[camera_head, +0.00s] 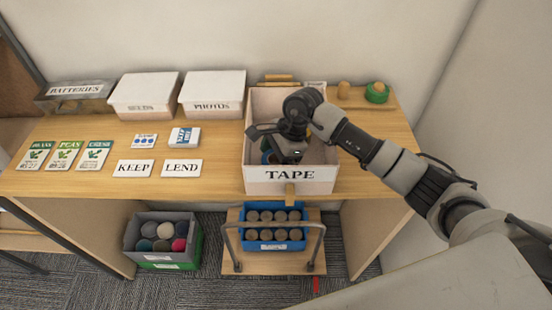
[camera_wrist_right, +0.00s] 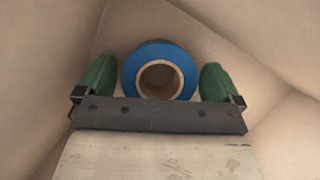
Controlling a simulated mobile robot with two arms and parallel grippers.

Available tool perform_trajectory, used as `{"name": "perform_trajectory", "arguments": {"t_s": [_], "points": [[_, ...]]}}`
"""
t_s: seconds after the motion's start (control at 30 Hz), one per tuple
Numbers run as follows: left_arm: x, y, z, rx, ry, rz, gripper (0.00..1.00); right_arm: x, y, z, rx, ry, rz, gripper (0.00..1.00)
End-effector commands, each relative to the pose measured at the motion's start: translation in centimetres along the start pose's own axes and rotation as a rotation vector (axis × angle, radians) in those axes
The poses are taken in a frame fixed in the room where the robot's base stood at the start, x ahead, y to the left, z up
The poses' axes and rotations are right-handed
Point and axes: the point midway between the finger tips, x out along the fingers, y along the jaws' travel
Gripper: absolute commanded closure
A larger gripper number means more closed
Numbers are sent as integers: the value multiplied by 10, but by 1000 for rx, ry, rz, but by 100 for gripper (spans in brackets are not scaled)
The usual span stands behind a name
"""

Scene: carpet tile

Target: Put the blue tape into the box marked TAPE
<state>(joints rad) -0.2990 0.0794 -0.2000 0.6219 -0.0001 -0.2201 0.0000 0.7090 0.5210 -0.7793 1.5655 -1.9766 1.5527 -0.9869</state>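The white box marked TAPE (camera_head: 252,175) stands on the right part of the wooden table, open at the top. My right gripper (camera_head: 272,150) reaches down into this box. In the right wrist view, the blue tape (camera_wrist_right: 159,49) lies between the two green fingertips of my right gripper (camera_wrist_right: 159,82), with a gap on each side. The fingers are spread and do not touch the tape. Pale box walls surround them. In the head view, my gripper hides most of the inside of the box. My left gripper is not in view.
A green roll (camera_head: 377,93) and a wooden piece (camera_head: 343,89) lie right of the box. Lidded boxes, PHOTOS (camera_head: 213,88) among them, stand at the back left. KEEP (camera_head: 134,169) and LEND (camera_head: 182,168) cards lie in front. A blue crate (camera_head: 273,244) of cans sits below.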

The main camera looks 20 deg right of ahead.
Motion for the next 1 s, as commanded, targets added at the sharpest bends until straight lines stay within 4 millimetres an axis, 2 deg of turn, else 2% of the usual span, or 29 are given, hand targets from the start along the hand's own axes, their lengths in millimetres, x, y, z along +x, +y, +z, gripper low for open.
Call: {"name": "perform_trajectory", "arguments": {"t_s": [0.3,0.37,0.7,0.83,1.0], "points": [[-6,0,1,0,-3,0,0,-5,0,2,0,-1,0,4],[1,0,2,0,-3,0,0,-11,-1,0,0,0,-4,4],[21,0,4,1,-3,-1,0,-82,-1,0,0,2,-6,4],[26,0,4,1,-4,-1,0,-104,-1,0,-1,1,-4,4],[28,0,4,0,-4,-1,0,-120,0,0,1,1,-2,4]]}}
